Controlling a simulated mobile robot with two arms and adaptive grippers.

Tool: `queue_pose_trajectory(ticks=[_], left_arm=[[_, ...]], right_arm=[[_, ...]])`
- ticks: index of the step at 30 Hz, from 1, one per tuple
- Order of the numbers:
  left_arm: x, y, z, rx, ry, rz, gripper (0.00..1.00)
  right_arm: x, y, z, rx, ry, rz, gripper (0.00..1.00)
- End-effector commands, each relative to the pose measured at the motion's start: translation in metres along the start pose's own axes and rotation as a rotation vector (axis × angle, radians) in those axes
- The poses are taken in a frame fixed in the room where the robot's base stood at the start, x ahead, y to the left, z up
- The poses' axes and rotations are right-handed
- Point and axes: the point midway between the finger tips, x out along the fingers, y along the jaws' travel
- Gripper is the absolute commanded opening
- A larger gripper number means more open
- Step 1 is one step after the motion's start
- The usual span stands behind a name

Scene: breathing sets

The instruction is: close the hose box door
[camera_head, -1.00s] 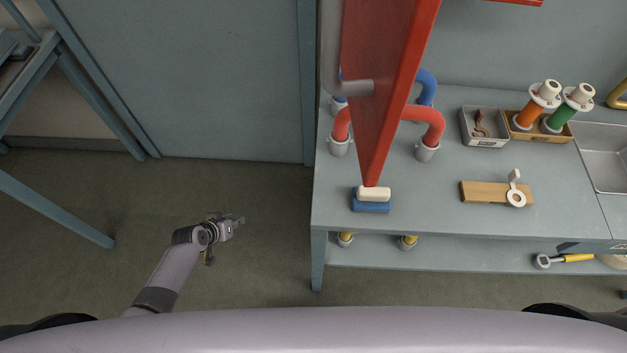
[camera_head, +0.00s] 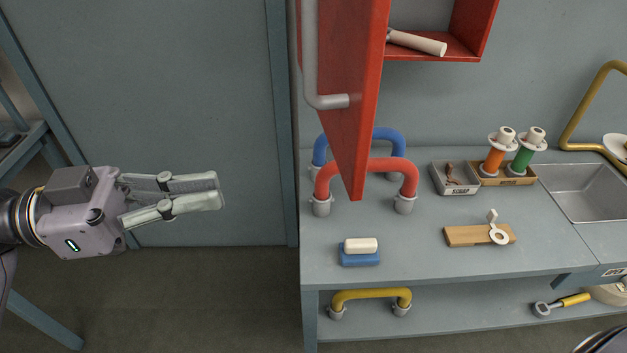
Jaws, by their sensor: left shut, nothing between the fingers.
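The red hose box door (camera_head: 352,80) stands wide open, edge toward me, above the left part of the bench. A grey bar handle (camera_head: 311,60) runs down its left face. The red hose box (camera_head: 470,28) is on the wall behind to the right, with a pale cylindrical nozzle (camera_head: 416,42) in it; most of the box is cut off or hidden. My left gripper (camera_head: 219,191) is raised left of the door, pointing right, its fingers together and empty. It is apart from the door and handle. My right gripper is not in view.
The bench (camera_head: 420,245) below carries red (camera_head: 368,166) and blue (camera_head: 390,133) hose loops, a white-topped blue block (camera_head: 360,258), a wooden board (camera_head: 465,236), a scrap tray (camera_head: 452,180) and a sink (camera_head: 590,192). Space between my left gripper and the door is clear.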

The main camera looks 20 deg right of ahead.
Motion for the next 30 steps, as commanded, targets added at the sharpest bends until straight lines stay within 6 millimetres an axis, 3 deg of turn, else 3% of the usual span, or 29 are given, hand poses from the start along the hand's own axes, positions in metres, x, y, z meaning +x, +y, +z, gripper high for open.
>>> queue_pose_trajectory(ticks=[15, 21, 30], left_arm=[[0.103, -0.001, -0.007, -0.004, 0.005, 0.000, 0.00], [0.124, -0.002, -0.004, -0.004, 0.003, -0.003, 0.00], [0.129, -0.002, -0.001, -0.002, 0.003, -0.004, 0.00]], right_arm=[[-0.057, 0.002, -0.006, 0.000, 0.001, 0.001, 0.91], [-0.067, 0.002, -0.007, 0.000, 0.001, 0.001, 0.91], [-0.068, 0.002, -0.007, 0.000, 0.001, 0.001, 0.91]])
